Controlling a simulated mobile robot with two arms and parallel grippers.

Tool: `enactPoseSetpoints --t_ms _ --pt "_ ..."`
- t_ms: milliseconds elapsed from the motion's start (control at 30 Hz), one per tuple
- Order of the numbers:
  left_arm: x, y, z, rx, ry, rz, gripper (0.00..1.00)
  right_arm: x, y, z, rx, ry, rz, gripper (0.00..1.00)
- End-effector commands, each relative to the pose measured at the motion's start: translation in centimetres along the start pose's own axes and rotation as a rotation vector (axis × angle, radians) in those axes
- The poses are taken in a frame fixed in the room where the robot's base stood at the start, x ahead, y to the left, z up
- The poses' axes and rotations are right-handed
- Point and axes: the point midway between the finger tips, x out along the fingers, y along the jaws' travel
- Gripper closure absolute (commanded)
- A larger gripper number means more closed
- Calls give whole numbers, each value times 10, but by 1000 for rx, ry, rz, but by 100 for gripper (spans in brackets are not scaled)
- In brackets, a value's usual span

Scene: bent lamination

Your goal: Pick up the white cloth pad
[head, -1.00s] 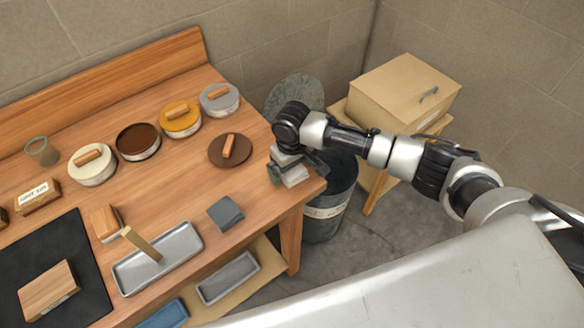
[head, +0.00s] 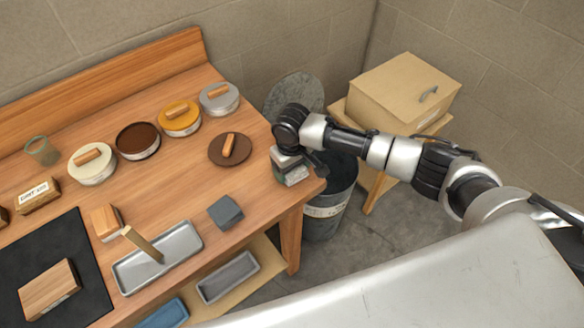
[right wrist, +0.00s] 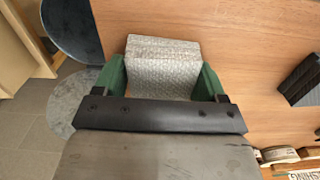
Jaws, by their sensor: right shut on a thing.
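The white cloth pad is a pale, woven-textured folded block (right wrist: 162,68) at the right front corner of the wooden bench. In the head view, the pad (head: 295,177) is partly hidden under my right gripper (head: 288,170). In the right wrist view, the green fingers of my right gripper (right wrist: 160,82) are shut on the pad, one on each side. The pad appears to be at the bench top; I cannot tell whether it touches it. My left gripper is not in view.
A dark bin (head: 325,205) stands beside the bench corner, under my right arm. A brown lid (head: 230,149) lies behind the pad. A dark grey folded cloth (head: 226,211) and a metal tray (head: 185,243) lie to the left. A cardboard-coloured box (head: 405,90) stands beyond.

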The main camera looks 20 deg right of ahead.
Motion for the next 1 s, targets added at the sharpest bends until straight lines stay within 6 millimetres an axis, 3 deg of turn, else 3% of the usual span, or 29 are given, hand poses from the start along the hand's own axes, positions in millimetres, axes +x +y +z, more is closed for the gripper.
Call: enactPoseSetpoints --t_ms 267,700,1000 --pt "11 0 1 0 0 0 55 -33 0 -1 -1 5 -2 51" --pt "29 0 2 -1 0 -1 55 -90 68 61 2 1 2 51" --pt "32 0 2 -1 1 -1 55 -107 86 78 0 0 0 51"
